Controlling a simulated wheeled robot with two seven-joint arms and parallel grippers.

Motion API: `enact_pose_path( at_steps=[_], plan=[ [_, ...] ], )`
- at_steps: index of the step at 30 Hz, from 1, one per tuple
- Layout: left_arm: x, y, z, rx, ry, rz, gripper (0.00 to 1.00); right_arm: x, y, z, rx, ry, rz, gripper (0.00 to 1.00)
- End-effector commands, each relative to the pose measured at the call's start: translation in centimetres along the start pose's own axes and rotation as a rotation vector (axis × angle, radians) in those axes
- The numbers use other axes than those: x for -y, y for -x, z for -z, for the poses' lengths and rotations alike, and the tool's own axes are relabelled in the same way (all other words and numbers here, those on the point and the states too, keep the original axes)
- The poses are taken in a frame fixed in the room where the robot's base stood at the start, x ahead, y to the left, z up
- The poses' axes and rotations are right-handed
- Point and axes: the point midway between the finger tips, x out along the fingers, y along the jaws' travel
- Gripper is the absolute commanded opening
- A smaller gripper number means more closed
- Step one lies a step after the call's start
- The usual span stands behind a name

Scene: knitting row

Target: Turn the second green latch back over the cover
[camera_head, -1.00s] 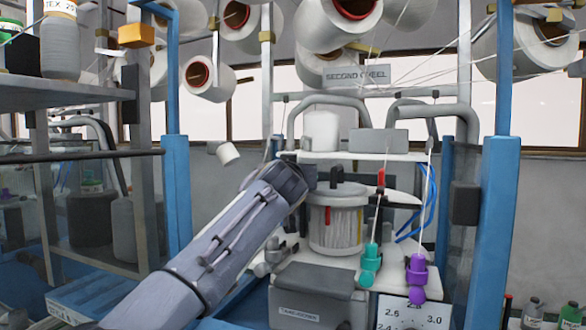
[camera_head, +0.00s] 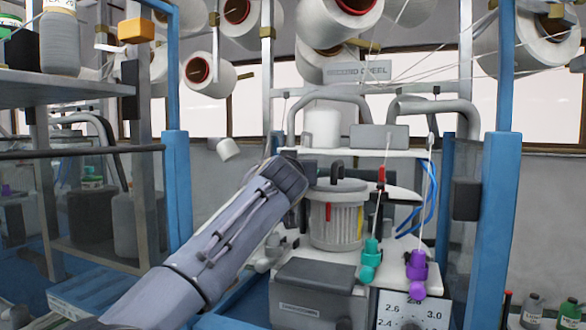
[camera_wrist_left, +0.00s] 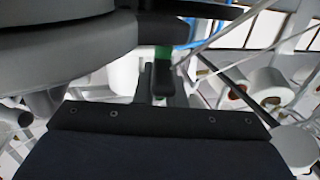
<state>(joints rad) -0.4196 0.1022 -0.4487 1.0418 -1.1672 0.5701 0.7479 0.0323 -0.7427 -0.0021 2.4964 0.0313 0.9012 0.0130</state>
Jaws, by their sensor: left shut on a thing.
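The round canister (camera_head: 337,218) with its grey cover (camera_head: 338,185) and dark handle stands on the machine. Red and yellow strips show on its side. In the left wrist view a large grey rounded part, likely the cover (camera_wrist_left: 60,50), fills the upper left. My left gripper (camera_wrist_left: 163,68) is beside its edge, shut on a small green piece, which looks like the green latch (camera_wrist_left: 162,54). Only a bit of green shows between the dark finger parts. In the head view my left wrist hides the fingers and the latch. My right gripper is not in view.
A teal tool (camera_head: 369,262) and a purple tool (camera_head: 416,274) hang to the right of the canister. A grey box (camera_head: 315,292) and a dial scale (camera_head: 412,308) are in front. Blue posts (camera_head: 495,220) flank the machine. Yarn cones (camera_head: 208,75) hang above.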

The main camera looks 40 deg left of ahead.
Motion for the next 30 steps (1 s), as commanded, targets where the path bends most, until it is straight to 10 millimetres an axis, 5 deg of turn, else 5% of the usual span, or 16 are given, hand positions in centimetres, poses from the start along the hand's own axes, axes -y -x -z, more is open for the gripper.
enact_pose_path(
  at_steps=[23, 24, 30],
  plan=[
    [-0.12, 0.02, 0.01, 0.0, 0.001, -0.003, 0.0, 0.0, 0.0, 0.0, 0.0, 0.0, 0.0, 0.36],
    [-0.13, 0.02, 0.01, 0.0, 0.001, -0.003, 0.15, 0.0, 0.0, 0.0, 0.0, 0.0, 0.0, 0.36],
    [-0.09, 0.01, 0.01, 0.0, 0.001, -0.002, 0.41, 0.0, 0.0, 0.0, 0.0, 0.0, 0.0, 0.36]
  ],
)
